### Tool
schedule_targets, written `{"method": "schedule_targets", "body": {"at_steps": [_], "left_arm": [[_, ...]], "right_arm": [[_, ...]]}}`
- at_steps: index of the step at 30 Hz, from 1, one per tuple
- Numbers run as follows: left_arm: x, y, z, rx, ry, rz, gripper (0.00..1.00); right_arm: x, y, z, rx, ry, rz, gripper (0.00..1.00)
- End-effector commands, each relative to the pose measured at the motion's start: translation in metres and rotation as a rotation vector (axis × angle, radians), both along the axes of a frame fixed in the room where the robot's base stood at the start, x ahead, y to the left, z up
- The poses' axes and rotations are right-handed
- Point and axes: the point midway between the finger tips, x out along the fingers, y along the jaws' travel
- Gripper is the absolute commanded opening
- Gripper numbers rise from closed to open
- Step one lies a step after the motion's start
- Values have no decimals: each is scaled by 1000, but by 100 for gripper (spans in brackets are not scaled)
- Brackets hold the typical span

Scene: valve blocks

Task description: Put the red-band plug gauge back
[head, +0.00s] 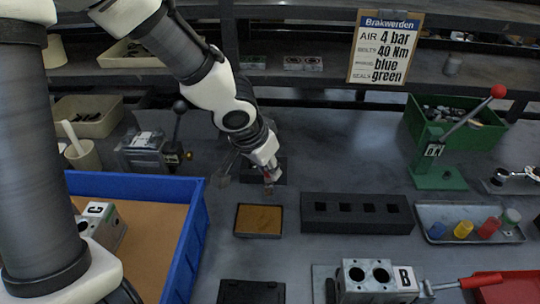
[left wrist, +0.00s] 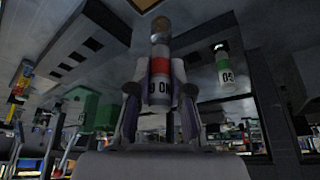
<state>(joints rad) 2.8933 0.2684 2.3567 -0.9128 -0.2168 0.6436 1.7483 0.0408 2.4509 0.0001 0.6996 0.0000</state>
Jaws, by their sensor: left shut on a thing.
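My left gripper (head: 269,177) is above the bench, just behind the small tray with a brown pad (head: 259,220). It is shut on the red-band plug gauge (left wrist: 160,66), which stands out between the two fingers in the left wrist view. The gauge has a red band, a white lettered part and a metal end. In the head view the gauge is too small and covered to make out well. A dark block (head: 277,163) lies on the bench right behind the gripper. A green-band gauge (left wrist: 222,68) shows beside the held one in the left wrist view.
A black block with square holes (head: 357,225) is right of the padded tray. A metal tray (head: 455,211) holds coloured parts. Valve block B (head: 370,278) is in front; a blue-walled tray (head: 188,240) is at left. A green lever stand (head: 438,177) is at right.

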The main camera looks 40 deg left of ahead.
Motion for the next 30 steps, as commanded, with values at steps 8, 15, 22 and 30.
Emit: {"method": "schedule_targets", "body": {"at_steps": [8,15,22,30], "left_arm": [[65,36,1,-1,2,2,0],[92,50,-4,0,1,1,0],[96,52,-45,1,1,-1,0],[96,52,-45,1,0,0,0]], "right_arm": [[1,0,36,0,-3,1,40],[1,0,52,0,-3,1,40],[1,0,31,0,-2,1,40],[1,0,32,0,-3,1,40]]}}
